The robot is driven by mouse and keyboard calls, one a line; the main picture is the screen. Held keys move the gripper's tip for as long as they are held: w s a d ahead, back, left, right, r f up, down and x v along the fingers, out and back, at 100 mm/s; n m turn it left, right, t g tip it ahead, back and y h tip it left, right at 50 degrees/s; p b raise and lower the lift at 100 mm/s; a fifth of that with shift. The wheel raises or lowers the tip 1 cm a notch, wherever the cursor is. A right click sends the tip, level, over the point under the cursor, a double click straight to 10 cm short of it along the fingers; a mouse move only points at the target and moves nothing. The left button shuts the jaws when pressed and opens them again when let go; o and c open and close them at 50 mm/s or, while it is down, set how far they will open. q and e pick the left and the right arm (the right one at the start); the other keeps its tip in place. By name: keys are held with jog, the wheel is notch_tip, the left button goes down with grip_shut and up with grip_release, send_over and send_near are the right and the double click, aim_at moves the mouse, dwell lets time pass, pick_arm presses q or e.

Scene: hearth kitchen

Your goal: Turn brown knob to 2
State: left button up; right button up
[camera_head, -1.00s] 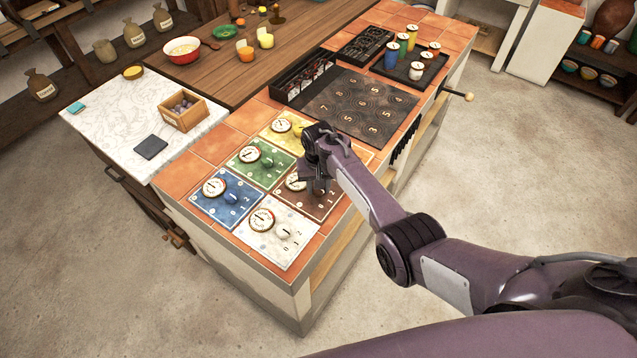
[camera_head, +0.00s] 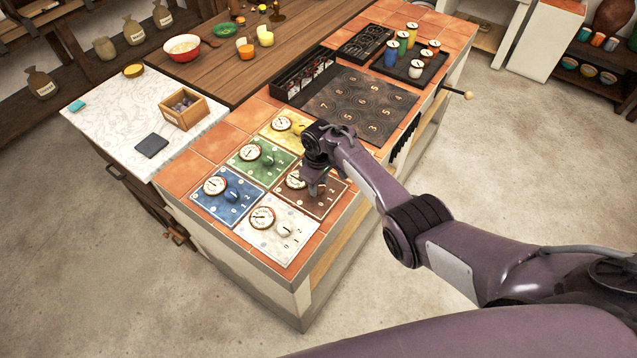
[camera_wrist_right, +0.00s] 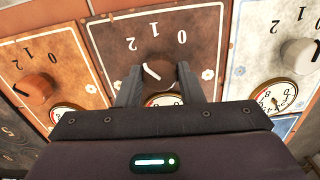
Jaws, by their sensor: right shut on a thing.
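The brown panel (camera_head: 328,202) lies in the right column of the control panels on the tiled counter. Its dial (camera_head: 294,180) shows beside my right gripper (camera_head: 314,190), which hides the knob in the head view. In the right wrist view the brown knob (camera_wrist_right: 158,73) sits between the fingers of my right gripper, which is shut on it. The panel's marks 0, 1 and 2 (camera_wrist_right: 132,44) appear upside down there. The knob's white line slants up and left, toward the side of the 2. My left gripper is not in view.
Yellow (camera_head: 280,124), green (camera_head: 257,166), blue (camera_head: 223,197) and white (camera_head: 276,238) panels with their own knobs surround the brown one closely. A dark patterned plate (camera_head: 360,104) lies behind. A marble top (camera_head: 130,125) with a wooden box (camera_head: 184,109) stands to the left.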

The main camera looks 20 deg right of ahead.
aim_at(319, 186)
jog(key=shift+n, duration=0.4)
jog(key=o, duration=1)
jog(key=shift+c, duration=0.2)
jog(key=shift+r, duration=0.1)
notch_tip(319, 186, up, 8)
jog(key=shift+f+p, duration=0.2)
jog(key=shift+p, duration=0.2)
